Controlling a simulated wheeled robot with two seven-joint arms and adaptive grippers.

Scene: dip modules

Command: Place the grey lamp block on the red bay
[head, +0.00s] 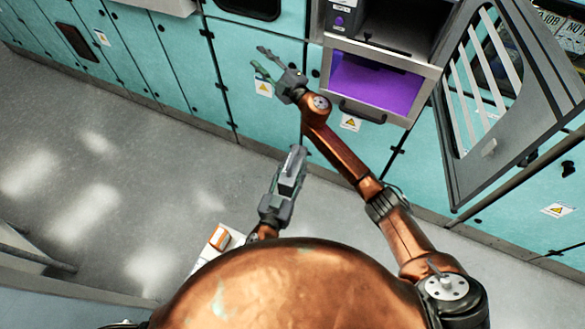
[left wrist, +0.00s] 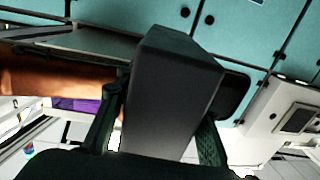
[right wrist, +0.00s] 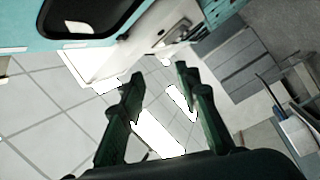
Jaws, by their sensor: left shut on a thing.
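The grey lamp block (head: 291,170) is a dark grey oblong block. My left gripper (head: 287,182) is shut on it and holds it in the air above the floor, near the middle of the head view. In the left wrist view the block (left wrist: 165,100) stands between the two fingers and fills the middle. My right gripper (head: 264,62) is open and empty in front of the teal cabinets. Its spread fingers also show in the right wrist view (right wrist: 158,95). I see no red bay in any view.
A bay with a purple interior (head: 375,85) is open in the cabinet wall, with a grey compartment (head: 395,27) above it. A slatted grey door panel (head: 510,90) stands out at the right. Teal cabinets (head: 150,55) line the wall. The floor (head: 110,165) at left is largely clear.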

